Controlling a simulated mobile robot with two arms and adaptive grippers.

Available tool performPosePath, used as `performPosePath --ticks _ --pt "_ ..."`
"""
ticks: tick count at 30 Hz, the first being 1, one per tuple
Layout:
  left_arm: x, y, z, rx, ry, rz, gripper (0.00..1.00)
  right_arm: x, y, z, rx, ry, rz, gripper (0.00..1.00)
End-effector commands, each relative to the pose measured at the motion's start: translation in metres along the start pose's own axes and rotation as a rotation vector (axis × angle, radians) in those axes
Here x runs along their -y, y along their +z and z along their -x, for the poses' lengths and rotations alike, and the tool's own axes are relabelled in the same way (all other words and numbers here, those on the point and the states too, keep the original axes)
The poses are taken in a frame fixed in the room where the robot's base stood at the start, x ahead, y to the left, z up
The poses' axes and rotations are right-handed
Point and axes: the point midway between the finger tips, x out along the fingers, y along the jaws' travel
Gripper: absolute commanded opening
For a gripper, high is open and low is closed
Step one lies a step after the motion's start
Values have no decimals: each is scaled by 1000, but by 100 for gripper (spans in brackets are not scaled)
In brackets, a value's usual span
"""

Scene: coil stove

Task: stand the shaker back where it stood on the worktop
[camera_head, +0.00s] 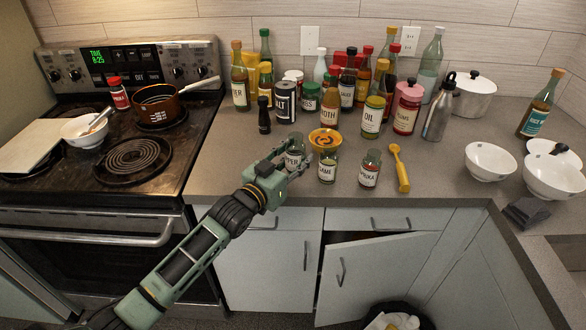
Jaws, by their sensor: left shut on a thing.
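My left gripper (291,168) comes in from the lower left and is shut on a small glass shaker (295,150) with a white label ending in "PER". The shaker is upright at the front part of the worktop (235,170), left of the other small jars. The gripper hides its lower part, so I cannot tell whether its base touches the worktop. My right gripper is out of view.
Two similar labelled jars, one (327,167) close to the right and one (369,169) farther right, stand near an orange bowl (325,139) and yellow brush (399,167). Bottles and canisters crowd the back. The stove (100,170) is left. A cabinet door (365,280) stands ajar below.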

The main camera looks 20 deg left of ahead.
Motion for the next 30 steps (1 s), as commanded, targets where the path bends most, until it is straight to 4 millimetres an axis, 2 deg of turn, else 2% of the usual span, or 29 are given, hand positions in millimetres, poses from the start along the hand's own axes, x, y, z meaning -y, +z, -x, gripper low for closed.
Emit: performPosePath --ticks 5,12,25,26,30 --pt "10 9 -2 0 0 2 8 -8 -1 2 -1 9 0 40" --pt "10 41 -2 0 -1 1 8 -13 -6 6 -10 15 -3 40" --pt "9 50 -2 -2 0 1 8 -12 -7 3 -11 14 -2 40" --pt "9 50 -2 -1 0 0 40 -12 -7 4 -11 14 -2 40" --pt "9 49 -2 0 0 1 52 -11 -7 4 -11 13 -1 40"
